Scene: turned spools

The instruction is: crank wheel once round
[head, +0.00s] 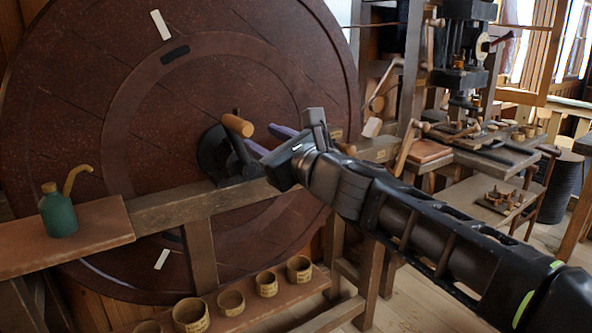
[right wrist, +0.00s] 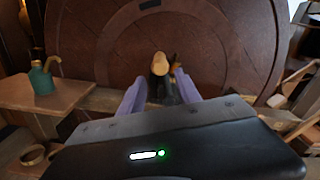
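The large dark red-brown wheel (head: 110,110) stands upright and fills the left of the head view; it also spans the right wrist view (right wrist: 110,45). Its crank has a black metal arm and hub (head: 215,152) and a light wooden handle (head: 238,125) jutting towards me. In the right wrist view, the handle (right wrist: 160,63) shows beyond and between the purple fingertips. My right gripper (head: 268,143) is open and empty, just right of the handle in the head view, apparently not touching it. My left gripper is not in view.
A wooden rail (head: 165,212) runs in front of the wheel. A green oil can (head: 59,212) stands on a board at left. A low shelf (head: 250,306) holds several wooden cups. A bench with a press (head: 465,60) and tools stands at right.

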